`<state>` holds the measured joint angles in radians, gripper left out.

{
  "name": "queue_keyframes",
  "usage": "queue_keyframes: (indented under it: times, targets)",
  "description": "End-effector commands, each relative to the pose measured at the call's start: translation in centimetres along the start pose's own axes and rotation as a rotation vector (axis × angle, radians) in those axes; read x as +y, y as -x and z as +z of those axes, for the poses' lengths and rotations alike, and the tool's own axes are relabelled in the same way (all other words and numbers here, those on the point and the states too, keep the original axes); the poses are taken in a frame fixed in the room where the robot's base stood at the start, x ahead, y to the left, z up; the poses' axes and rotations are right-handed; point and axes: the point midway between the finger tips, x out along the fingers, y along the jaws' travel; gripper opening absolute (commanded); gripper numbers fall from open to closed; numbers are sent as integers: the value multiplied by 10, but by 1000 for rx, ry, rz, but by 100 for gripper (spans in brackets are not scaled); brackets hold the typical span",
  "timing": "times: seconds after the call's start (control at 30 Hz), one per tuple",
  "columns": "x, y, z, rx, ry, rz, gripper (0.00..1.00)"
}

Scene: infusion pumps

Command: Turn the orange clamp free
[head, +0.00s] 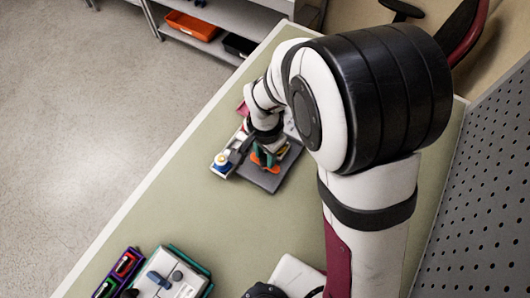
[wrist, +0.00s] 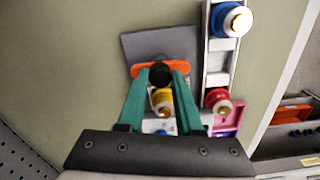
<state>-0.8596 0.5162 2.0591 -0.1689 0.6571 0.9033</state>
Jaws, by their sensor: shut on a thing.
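The orange clamp (wrist: 147,69) is a flat orange bar with a round black knob at its middle. It lies on a dark grey plate (wrist: 178,41). My gripper (wrist: 160,76) has teal fingers closed on the clamp around the black knob, with the fingertips covering part of the bar. In the head view the orange clamp (head: 257,158) shows as small orange parts beside my gripper (head: 265,162), low over the plate. My wrist hides much of it there.
A grey rail beside the plate carries a blue-and-white knob (wrist: 231,20) and a red knob (wrist: 218,100). A yellow part (wrist: 162,98) sits between my fingers. Other devices (head: 170,275) stand on the near bench; bare green bench (head: 185,205) lies between. A perforated panel (head: 485,190) stands at right.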

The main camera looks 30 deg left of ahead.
Motion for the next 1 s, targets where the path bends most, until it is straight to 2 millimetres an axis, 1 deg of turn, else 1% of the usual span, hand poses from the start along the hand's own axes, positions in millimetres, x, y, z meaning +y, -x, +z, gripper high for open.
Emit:
queue_keyframes:
  times: [0.07,0.1,0.23,0.27,0.53,0.6,0.67,0.77,0.9,1.0]
  targets:
    - [0,1,0,1,-1,-1,0]
    - [0,1,0,1,-1,-1,38]
    - [0,0,0,1,-1,-1,61]
    - [0,0,0,0,-1,-1,64]
    - [0,1,0,0,0,-1,64]
    - [0,6,0,0,0,-1,64]
    - [-1,14,-1,2,0,-3,64]
    - [-2,40,-1,4,0,-7,64]
    - [-1,87,-1,4,-1,-7,64]
    - [-1,117,-1,4,0,-7,64]
